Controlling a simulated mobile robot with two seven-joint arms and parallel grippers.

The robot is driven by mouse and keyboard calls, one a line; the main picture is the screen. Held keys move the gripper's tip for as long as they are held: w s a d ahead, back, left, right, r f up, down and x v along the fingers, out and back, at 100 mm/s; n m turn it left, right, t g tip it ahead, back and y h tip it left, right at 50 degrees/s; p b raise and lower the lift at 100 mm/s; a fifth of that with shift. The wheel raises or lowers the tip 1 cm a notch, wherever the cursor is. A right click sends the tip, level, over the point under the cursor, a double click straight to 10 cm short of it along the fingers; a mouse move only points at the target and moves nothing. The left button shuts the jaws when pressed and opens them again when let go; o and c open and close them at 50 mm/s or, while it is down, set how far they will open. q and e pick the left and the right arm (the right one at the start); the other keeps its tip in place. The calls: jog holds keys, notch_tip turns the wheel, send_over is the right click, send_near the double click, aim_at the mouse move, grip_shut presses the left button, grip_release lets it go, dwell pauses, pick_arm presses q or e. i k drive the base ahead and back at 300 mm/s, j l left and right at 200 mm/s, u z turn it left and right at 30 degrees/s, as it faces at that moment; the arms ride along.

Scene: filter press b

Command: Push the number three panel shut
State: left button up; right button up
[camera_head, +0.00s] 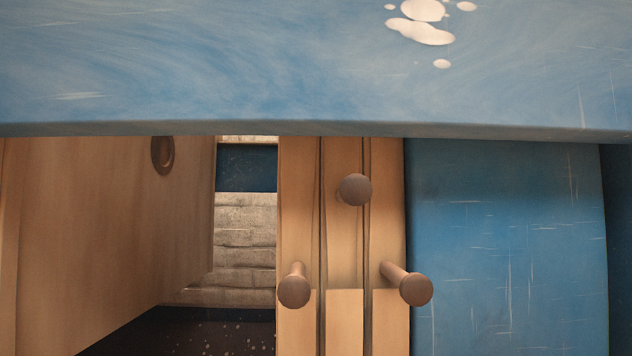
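Three narrow upright wooden panels stand close together in the middle, a left one (298,220), a middle one (344,240) and a right one (386,220), with thin dark gaps between them. Each bears a round brown knob: left (294,286), middle (354,190) and right (408,285). A larger wooden panel (100,230) stands at the left, with a round brown disc (162,155) near its top. A wide open gap parts it from the narrow panels. No numbers show, so I cannot tell which panel is number three. Neither gripper is in view.
A blue slab (250,70) with white splashes spans the top and hides the panels' upper ends. A blue block (505,240) stands right of the panels. Through the gap show a pale plank wall (245,235) and a dark speckled floor (220,335).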

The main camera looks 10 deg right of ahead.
aim_at(298, 270)
jog(key=j+z, duration=0.35)
jog(key=j, duration=0.35)
jog(key=j+z, duration=0.35)
jog(key=j, duration=0.35)
